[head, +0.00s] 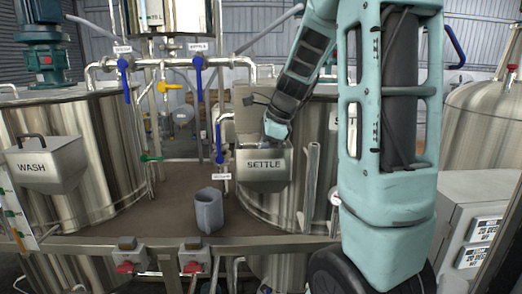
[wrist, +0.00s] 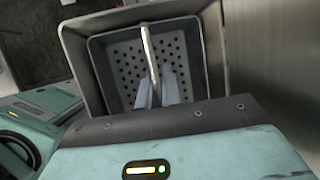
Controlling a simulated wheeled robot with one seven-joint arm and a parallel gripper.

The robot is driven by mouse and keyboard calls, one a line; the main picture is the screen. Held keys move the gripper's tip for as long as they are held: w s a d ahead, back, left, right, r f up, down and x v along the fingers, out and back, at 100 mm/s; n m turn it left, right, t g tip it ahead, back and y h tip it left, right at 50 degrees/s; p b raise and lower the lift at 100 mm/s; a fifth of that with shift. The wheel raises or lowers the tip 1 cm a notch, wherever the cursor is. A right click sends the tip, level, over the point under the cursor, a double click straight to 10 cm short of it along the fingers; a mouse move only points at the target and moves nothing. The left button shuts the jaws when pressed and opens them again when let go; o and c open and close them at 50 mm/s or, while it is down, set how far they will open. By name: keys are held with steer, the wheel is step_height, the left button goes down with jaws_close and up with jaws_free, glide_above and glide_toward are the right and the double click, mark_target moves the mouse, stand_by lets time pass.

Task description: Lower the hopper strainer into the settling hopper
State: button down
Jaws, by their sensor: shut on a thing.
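The settling hopper (head: 264,170), a steel box labelled SETTLE, hangs on the front of the middle tank. In the wrist view its wide rim (wrist: 73,42) surrounds the hopper strainer (wrist: 128,62), a darker grey square basket with a perforated floor and a bar handle. My gripper (wrist: 156,92) is shut on the strainer's handle. The strainer lies within the hopper's outline, slightly askew to it; how deep it sits I cannot tell. In the head view my gripper (head: 272,136) is at the hopper's mouth, and the strainer is mostly hidden there.
A hopper labelled WASH (head: 45,163) hangs on the left tank. A grey cup-like vessel (head: 209,210) stands on the brown deck. Pipes with blue-handled valves (head: 198,72) run behind, and a blue valve lever (head: 219,143) is just left of the settling hopper.

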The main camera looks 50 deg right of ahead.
steer(key=shift+f, duration=0.35)
steer(key=c, duration=1.5)
jaws_free()
steer(key=b+v, duration=0.3)
steer(key=v, duration=1.4)
steer(key=shift+r, duration=0.25)
steer(key=shift+d, duration=0.15)
step_height(320, 180, up, 10)
steer(key=p, duration=0.9)
steer(key=shift+p, duration=0.35)
